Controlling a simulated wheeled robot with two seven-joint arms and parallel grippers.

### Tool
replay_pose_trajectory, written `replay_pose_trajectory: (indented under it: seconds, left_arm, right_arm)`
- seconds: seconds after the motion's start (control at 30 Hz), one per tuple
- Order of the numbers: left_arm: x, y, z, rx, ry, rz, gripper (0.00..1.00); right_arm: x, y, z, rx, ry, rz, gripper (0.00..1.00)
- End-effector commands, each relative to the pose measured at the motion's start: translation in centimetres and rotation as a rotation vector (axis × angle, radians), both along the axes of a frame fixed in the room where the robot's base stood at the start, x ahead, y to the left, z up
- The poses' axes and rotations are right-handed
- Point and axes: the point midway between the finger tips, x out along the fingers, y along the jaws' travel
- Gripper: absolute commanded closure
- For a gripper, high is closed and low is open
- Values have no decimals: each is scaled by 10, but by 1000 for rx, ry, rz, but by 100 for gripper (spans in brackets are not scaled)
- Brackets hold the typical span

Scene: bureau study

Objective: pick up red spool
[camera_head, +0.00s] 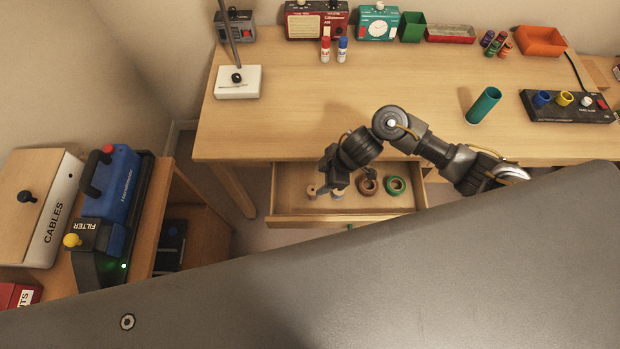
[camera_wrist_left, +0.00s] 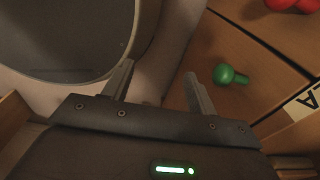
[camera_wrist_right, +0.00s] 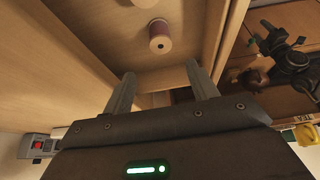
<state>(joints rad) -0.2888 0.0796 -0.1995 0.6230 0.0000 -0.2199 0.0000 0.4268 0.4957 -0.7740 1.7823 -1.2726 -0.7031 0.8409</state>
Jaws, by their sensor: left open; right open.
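The red spool (camera_wrist_right: 160,38), with dark red thread and pale ends, stands upright in the open desk drawer (camera_wrist_right: 185,75), ahead of my right gripper's fingertips in the right wrist view. My right gripper (camera_wrist_right: 159,75) is open and empty, with the spool apart from its fingers. In the head view my right gripper (camera_head: 325,182) hangs over the drawer's left part, beside two small spools whose colours are hard to tell. My left gripper (camera_wrist_left: 159,70) is open and empty in the left wrist view, near a green knob (camera_wrist_left: 228,75) on a wooden front.
A brown tape roll (camera_head: 367,187) and a green tape roll (camera_head: 396,186) lie in the drawer, right of the gripper. The desk top (camera_head: 290,125) above is mostly clear, with a green cylinder (camera_head: 484,105) and a control box (camera_head: 567,106) at right. A side cabinet with a blue case (camera_head: 112,185) stands left.

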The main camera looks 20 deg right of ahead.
Motion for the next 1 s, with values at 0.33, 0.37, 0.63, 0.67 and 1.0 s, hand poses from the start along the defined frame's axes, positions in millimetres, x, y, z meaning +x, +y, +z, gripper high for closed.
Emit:
replay_pose_trajectory:
  seconds: [0.33,0.37,0.63,0.67,1.0]
  left_arm:
    - [-20,1,-5,2,26,0,43]
    - [-22,1,-6,1,29,0,43]
    - [-16,1,-14,2,22,-1,43]
    - [-14,1,-14,1,19,-1,43]
    - [-6,0,-16,-1,6,-1,43]
  right_arm:
    - [-2,-14,-14,-31,42,5,42]
    - [-2,-12,-19,-32,43,5,42]
    - [2,1,-51,-32,40,5,42]
    - [2,2,-53,-32,39,5,42]
    - [1,13,-74,-32,41,8,42]
